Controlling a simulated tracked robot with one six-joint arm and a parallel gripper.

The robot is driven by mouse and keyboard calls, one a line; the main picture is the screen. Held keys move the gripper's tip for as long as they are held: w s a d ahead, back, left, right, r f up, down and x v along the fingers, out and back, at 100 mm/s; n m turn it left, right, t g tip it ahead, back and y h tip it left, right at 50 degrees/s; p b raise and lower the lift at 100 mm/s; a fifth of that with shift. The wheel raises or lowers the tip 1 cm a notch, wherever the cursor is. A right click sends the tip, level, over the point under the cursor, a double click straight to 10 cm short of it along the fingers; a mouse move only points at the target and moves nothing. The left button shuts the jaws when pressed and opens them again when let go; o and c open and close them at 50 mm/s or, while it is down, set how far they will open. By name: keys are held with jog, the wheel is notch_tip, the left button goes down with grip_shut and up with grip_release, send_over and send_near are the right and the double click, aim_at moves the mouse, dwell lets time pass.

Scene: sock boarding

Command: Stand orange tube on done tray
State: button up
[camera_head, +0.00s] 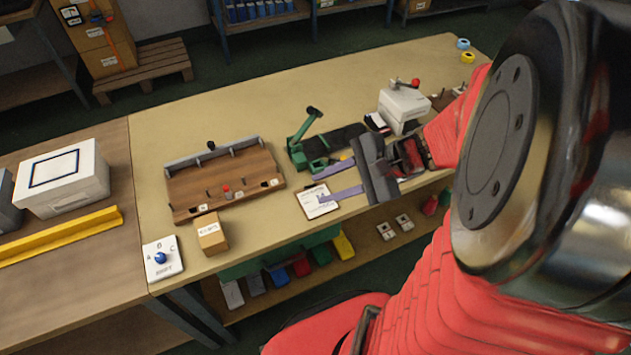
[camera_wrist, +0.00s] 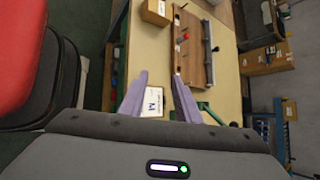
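My gripper (camera_head: 316,188) is open, with two lavender fingers spread apart above the bench near its front edge. In the wrist view the gripper (camera_wrist: 159,75) has nothing between its fingertips; a white card lies below. I cannot make out an orange tube for certain in either view. A brown wooden board (camera_head: 190,186) with a grey back rail lies left of my gripper, and it also shows in the wrist view (camera_wrist: 195,60). A small red upright piece (camera_head: 226,191) stands on it. No done label is readable, so I cannot tell which thing is the done tray.
A white card (camera_head: 313,206) lies beside the fingers. A green lever device (camera_head: 301,145) and white machine (camera_head: 402,107) stand behind and right. A cardboard box (camera_head: 212,235) and blue-knobbed switch plate (camera_head: 161,259) sit at the front left. The bench's back left is clear.

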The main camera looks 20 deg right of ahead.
jog(key=s+a+r+n+h, duration=0.2)
jog(key=r+n, duration=0.3)
jog(key=n, duration=0.3)
jog(key=s+a+r+n+h, duration=0.3)
jog(key=s+r+n+h, duration=0.1)
jog(key=n, duration=0.5)
jog(key=shift+a+r+h, duration=0.35)
jog(key=shift+r+h, duration=0.35)
jog(key=shift+r, duration=0.15)
jog(key=shift+s, duration=0.1)
